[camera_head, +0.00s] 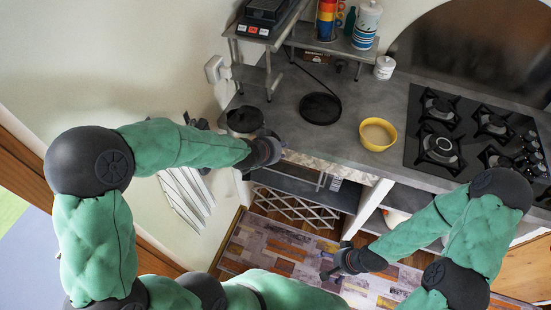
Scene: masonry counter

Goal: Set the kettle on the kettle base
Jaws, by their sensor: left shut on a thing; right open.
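The kettle base (320,108) is a flat black disc on the grey counter, with a dark cord running up behind it. Nothing stands on it. The kettle (244,119), dark and round from above, is at the counter's left end, left of the base and apart from it. My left gripper (268,146) is right beside the kettle, at its near right side, and shut on it; the fingertips are hard to make out. My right gripper (330,272) is open and empty, low in front of the counter above the patterned rug.
A yellow bowl (377,134) stands right of the base, with a black gas hob (445,135) beyond it. A small white jar (384,67) is behind. A metal shelf (265,38) with a scale, stacked cups and a striped canister rises at the back left.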

